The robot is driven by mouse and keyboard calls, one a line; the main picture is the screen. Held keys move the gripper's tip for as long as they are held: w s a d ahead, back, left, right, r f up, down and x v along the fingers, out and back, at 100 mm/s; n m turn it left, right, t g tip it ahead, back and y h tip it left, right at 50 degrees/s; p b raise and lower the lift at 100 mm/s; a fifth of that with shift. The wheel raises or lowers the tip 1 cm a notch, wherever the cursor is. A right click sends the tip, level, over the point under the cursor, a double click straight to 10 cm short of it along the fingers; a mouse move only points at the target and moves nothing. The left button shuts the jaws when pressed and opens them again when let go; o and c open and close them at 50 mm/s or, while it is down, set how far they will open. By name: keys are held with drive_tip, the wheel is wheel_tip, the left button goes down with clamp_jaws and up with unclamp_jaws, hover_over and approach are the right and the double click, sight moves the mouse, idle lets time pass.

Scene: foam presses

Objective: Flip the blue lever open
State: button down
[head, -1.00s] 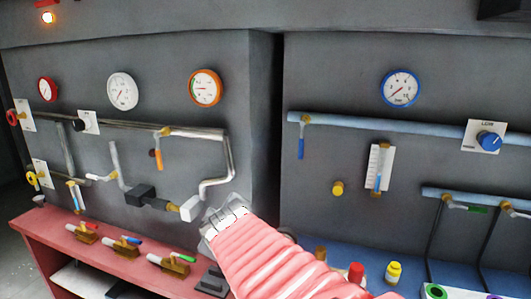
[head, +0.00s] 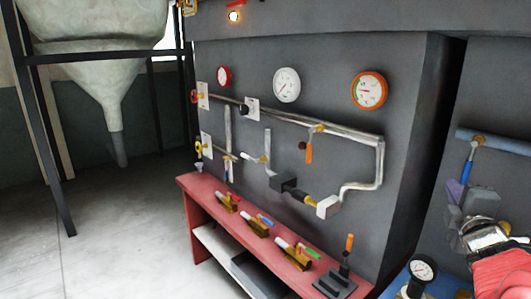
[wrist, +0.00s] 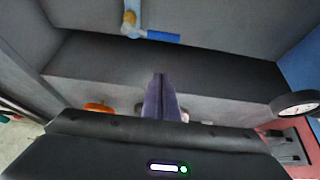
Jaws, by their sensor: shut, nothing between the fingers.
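A blue lever (head: 466,172) hangs down from a brass valve (head: 477,142) on the blue pipe (head: 497,143) at the right of the head view. In the wrist view the blue lever (wrist: 163,37) shows at the top, sideways beside its valve (wrist: 129,17). My gripper (head: 453,189) has its purple fingers pressed together, with nothing between them. In the head view they overlap the lower end of the lever; I cannot tell if they touch it. In the wrist view the gripper's fingertips (wrist: 160,76) show a gap below the lever.
Smaller valves with blue (head: 264,220) and green (head: 311,251) levers sit on the red bench (head: 189,187). A black-rimmed gauge (head: 423,269) stands low near my arm. The panel edge (head: 425,150) juts out left of the blue lever. The floor at left is clear.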

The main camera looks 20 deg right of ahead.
sight(468, 165)
idle(0.3)
drive_tip(key=w+d, duration=0.4)
drive_tip(key=d, duration=0.4)
drive_tip(key=shift+w, duration=0.4)
idle(0.5)
drive_tip(key=shift+d, duration=0.1)
idle(0.3)
